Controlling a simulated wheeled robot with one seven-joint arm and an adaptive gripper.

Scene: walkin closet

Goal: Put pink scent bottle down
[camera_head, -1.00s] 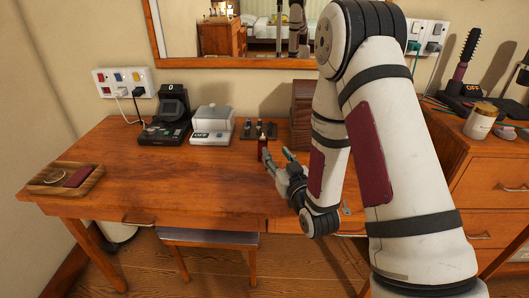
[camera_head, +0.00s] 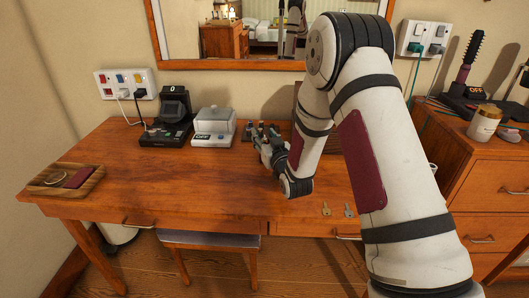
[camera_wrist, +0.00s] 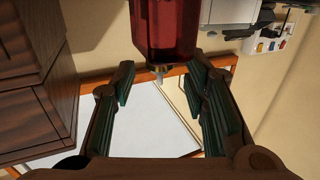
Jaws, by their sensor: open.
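The pink scent bottle, deep red and see-through, shows in the wrist view (camera_wrist: 165,32) at the top middle, its narrow neck pointing down in that upside-down picture. My gripper (camera_wrist: 162,78) has its two fingers spread, with the neck in the gap between the tips and clear space on both sides. There the arm and fingers partly hide the tray, and I cannot pick out the pink bottle clearly.
A white boxy device (camera_head: 212,127) and a black device (camera_head: 168,124) stand left of the tray. A wooden tray (camera_head: 66,179) lies at the desk's left end. Two keys (camera_head: 337,210) lie near the front edge. A small wooden chest (camera_wrist: 38,75) is close beside my gripper. The desk's middle is clear.

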